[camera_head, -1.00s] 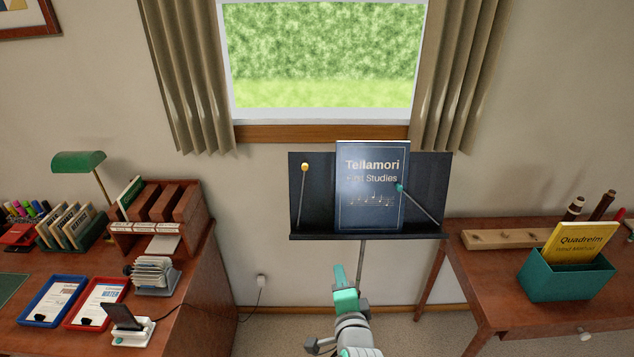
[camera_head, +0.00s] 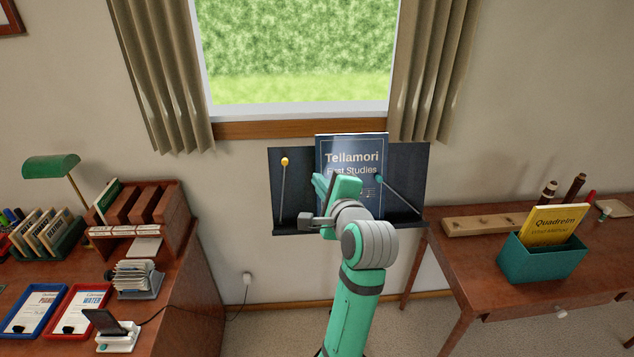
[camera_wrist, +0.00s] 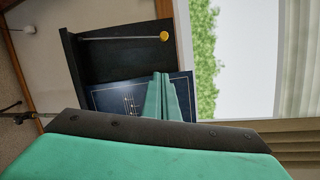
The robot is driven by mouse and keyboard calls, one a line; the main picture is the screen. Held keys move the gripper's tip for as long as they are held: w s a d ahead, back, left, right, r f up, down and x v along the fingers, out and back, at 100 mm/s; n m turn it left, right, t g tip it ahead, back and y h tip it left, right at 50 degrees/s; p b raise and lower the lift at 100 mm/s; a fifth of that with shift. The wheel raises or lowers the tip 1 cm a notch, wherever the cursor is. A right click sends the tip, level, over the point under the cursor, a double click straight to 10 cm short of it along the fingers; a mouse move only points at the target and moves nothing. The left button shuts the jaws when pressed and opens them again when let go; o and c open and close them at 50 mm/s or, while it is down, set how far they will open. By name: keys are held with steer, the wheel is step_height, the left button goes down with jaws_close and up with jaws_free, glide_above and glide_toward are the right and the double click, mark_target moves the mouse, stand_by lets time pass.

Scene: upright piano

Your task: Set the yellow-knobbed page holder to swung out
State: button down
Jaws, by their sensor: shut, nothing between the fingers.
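The yellow-knobbed page holder (camera_head: 282,190) is a thin rod standing nearly upright on the left part of the black music stand (camera_head: 407,165). Its yellow knob (camera_head: 284,161) is at the top, and the rod is left of the dark blue book (camera_head: 350,146), not across it. In the wrist view, turned sideways, the yellow knob (camera_wrist: 164,36) and rod show clear of the book (camera_wrist: 120,98). My gripper (camera_head: 318,182) is shut and empty, in front of the book's lower left part, right of the rod and apart from it. The fingers (camera_wrist: 160,77) also show in the wrist view.
A teal-knobbed page holder (camera_head: 379,178) slants from the stand's right side toward the book. A desk with a wooden sorter (camera_head: 150,205) is at left. A table with a teal box (camera_head: 540,262) is at right. Wall and window are close behind the stand.

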mark_target(283, 163)
steer(key=w+a, duration=0.1)
steer(key=w, duration=0.1)
steer(key=w+a, duration=0.2)
steer(key=w, duration=0.1)
steer(key=w+a, duration=0.2)
steer(key=shift+w+a+f, duration=0.15)
steer(key=shift+w+f, duration=0.05)
steer(key=shift+f, duration=0.05)
steer(key=shift+a, duration=0.15)
steer(key=shift+a+r+n, duration=0.15)
steer(key=shift+a+n, duration=0.3)
steer(key=shift+a, duration=0.2)
steer(key=shift+a+r+n, duration=0.15)
steer(key=shift+a+n, duration=0.3)
steer(key=shift+a, duration=0.2)
steer(key=shift+w, duration=0.1)
